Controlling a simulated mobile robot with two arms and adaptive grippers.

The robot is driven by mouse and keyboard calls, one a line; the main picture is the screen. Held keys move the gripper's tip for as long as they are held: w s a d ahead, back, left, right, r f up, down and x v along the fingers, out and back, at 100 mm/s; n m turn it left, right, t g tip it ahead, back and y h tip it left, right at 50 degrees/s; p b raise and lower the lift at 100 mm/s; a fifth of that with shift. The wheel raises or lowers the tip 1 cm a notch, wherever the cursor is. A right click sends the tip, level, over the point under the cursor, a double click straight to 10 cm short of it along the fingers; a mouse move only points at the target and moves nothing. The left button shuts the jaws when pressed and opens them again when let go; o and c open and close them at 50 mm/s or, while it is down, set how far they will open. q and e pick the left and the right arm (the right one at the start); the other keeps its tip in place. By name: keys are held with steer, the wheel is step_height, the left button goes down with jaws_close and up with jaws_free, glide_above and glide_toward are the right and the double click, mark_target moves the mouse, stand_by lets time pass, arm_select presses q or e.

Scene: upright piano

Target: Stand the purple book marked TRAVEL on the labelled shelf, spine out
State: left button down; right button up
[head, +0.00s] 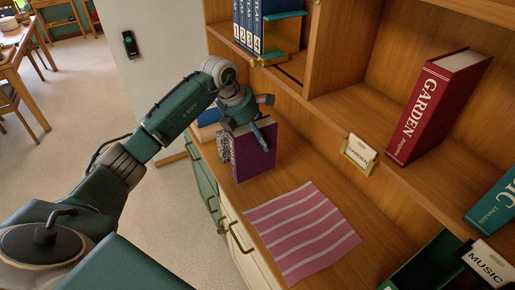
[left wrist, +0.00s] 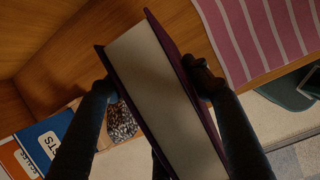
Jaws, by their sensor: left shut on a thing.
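The purple book (head: 255,155) is upright over the wooden counter, its plain cover facing the head camera; no title shows. My left gripper (head: 246,122) is shut on it from above. In the left wrist view the purple book (left wrist: 160,85) is clasped between both dark fingers (left wrist: 150,88), its pale page edges facing the camera. I cannot tell whether its lower edge touches the counter. Shelf labels reading GARDEN (head: 359,152) and MUSIC (head: 488,264) show; no TRAVEL label is readable. My right gripper is not in view.
A pink striped cloth (head: 302,232) lies on the counter. A red GARDEN book (head: 438,105) leans on the shelf, and a teal book (head: 492,205) is at the right edge. Blue atlas volumes (head: 255,25) stand above. A grey speckled object (head: 224,148) is beside the held book.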

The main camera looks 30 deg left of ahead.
mark_target(242, 127)
arm_select(q)
step_height(242, 127, down, 5)
steer(key=shift+f+p, duration=0.1)
steer(key=shift+p, duration=0.55)
steer(key=shift+w+f, duration=0.1)
steer(key=shift+f, duration=0.3)
steer(key=c, duration=0.9)
jaws_free()
steer(key=shift+o, duration=0.5)
steer(key=shift+r, duration=0.25)
steer(key=b+v, duration=0.3)
steer(key=v, duration=0.8)
steer(key=shift+s+a+r, duration=0.1)
steer(key=shift+s+r, duration=0.15)
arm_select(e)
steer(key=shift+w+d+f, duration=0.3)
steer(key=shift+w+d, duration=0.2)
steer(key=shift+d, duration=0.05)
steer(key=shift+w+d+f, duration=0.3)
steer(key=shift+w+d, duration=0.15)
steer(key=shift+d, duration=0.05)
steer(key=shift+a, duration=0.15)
arm_select(q)
steer(key=shift+s, duration=0.15)
